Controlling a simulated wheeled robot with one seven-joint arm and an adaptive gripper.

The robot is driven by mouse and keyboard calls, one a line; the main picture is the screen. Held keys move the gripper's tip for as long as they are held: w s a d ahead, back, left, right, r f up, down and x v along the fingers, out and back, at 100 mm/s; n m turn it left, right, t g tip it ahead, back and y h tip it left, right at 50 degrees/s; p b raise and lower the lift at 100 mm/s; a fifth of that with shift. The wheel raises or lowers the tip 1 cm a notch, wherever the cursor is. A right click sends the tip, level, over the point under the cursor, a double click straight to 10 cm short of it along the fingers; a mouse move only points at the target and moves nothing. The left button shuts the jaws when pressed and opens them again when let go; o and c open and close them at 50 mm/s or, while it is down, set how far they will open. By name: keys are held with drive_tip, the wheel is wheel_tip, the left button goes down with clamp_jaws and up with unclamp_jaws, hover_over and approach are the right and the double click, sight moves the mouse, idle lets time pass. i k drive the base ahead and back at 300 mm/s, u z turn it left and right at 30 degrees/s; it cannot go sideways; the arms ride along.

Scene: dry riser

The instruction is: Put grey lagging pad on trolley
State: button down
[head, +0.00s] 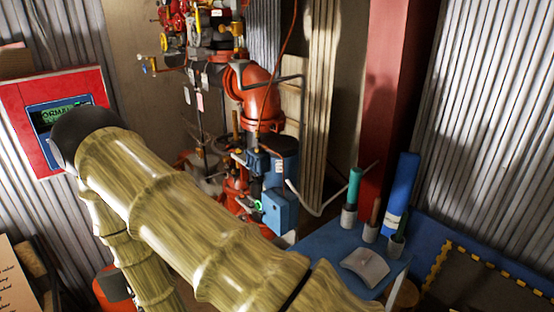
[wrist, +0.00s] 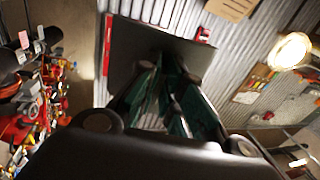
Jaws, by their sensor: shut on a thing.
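My gripper (wrist: 170,82) shows in the wrist view, its dark green fingers shut on a flat, dark grey rectangular slab, which looks like the grey lagging pad (wrist: 140,42). The slab stands out beyond the fingertips, apparently clear of any surface. In the head view my arm crosses the picture, and neither my gripper nor the held pad shows. A blue flat top (head: 322,243), perhaps the trolley, is at the lower right of the head view. A small light grey cushion-shaped piece (head: 365,267) lies on it.
Red pipework (head: 258,95) and blue boxes (head: 278,212) rise behind my arm. A red panel (head: 55,118) is on the left wall. A lamp (wrist: 292,50) shows in the wrist view.

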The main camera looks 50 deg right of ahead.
sight(331, 244)
drive_tip(key=u, duration=0.1)
drive_tip(key=k, duration=0.5)
drive_tip(key=z, duration=1.65)
